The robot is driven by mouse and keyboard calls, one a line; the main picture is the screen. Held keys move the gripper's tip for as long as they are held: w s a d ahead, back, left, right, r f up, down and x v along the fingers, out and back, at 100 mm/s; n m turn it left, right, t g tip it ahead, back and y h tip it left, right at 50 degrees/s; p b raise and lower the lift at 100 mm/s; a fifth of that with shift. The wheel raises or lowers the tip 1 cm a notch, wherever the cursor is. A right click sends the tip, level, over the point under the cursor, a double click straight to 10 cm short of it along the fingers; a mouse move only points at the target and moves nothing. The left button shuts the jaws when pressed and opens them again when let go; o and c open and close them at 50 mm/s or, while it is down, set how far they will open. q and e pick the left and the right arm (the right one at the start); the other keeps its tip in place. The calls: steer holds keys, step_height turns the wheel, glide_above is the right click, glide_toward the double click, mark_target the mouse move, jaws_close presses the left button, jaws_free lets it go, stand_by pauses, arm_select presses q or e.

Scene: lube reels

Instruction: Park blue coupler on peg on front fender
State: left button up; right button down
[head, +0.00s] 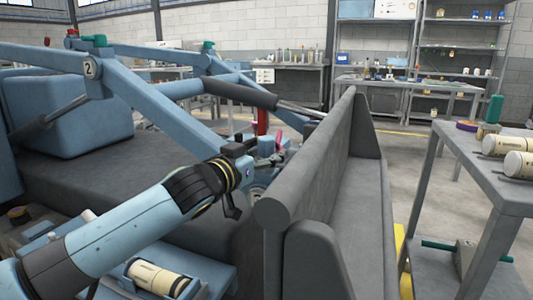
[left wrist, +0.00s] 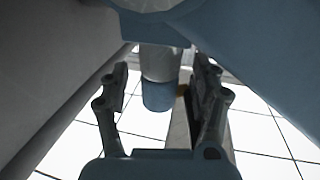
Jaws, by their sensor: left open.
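In the left wrist view, a blue coupler (left wrist: 158,96) hangs at the lower end of a grey-white cylinder (left wrist: 158,62). My left gripper (left wrist: 161,78) is open, with one finger on each side of the coupler. Gaps show between the coupler and both fingers. How far the coupler lies from the fingertips in depth is unclear. In the head view, my left gripper (head: 234,207) is by the large blue machine frame (head: 150,95), partly hidden by my wrist. I cannot make out the coupler or the fender peg there. My right gripper is not in view.
A long grey beam (head: 330,135) stands close right of the gripper. A black cylinder with a rod (head: 240,93) crosses behind it. A pink item (head: 278,138) sits nearby. A grey table (head: 480,160) with cream canisters (head: 500,145) is at right. Open floor (head: 405,165) lies between.

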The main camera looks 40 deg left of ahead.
arm_select(q)
steer(key=shift+w, duration=0.3)
jaws_close()
steer(key=shift+r, duration=0.1)
